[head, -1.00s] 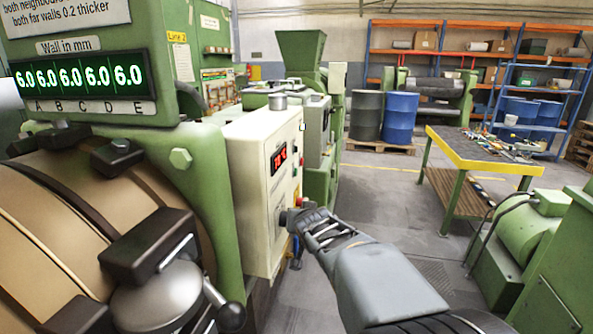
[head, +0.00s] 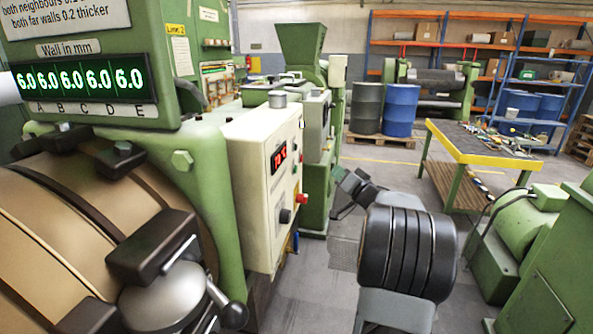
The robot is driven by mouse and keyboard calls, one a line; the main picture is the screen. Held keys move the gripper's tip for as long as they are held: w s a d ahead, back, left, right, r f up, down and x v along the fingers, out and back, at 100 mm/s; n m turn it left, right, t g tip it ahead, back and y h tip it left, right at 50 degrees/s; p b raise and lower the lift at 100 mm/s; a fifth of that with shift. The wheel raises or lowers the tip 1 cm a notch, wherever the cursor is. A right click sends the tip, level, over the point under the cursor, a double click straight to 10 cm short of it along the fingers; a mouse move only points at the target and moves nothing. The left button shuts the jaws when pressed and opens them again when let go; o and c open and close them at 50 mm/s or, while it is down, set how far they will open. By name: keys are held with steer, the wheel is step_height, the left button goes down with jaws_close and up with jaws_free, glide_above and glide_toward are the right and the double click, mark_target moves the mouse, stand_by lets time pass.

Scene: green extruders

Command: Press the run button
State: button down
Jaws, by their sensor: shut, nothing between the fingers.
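The cream control box (head: 250,190) stands on the left side of the aisle on the green machine. Its front has a red digital display (head: 278,157), a dark round knob (head: 285,215) and a red button (head: 302,199). The panel is seen at a steep angle, so I cannot tell which control is the run button. My gripper (head: 343,177) is small and dark, to the right of the box and apart from it. It is shut and empty, partly hidden behind my black ribbed arm joint.
A five-number wall readout (head: 85,82) shows 6.0 throughout. A clamp with a dark handle (head: 150,247) juts out at lower left. A yellow-edged workbench (head: 480,145) stands right, with green machinery (head: 545,255) below it. Grey floor lies open between.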

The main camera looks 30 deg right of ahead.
mark_target(296, 169)
steer(key=shift+w+a, duration=0.1)
steer(key=w+a+b, duration=0.2)
steer(key=w+a, duration=0.4)
steer(key=shift+b, duration=0.35)
steer(key=shift+a, duration=0.2)
stand_by(2.1)
steer(key=shift+w+a, duration=0.25)
steer(key=shift+w+a, duration=0.25)
stand_by(0.8)
steer(key=shift+s+d+p, duration=0.15)
steer(key=shift+d+p, duration=0.05)
steer(key=shift+p, duration=0.1)
steer(key=shift+s+d, duration=0.35)
steer(key=shift+s, duration=0.05)
stand_by(0.4)
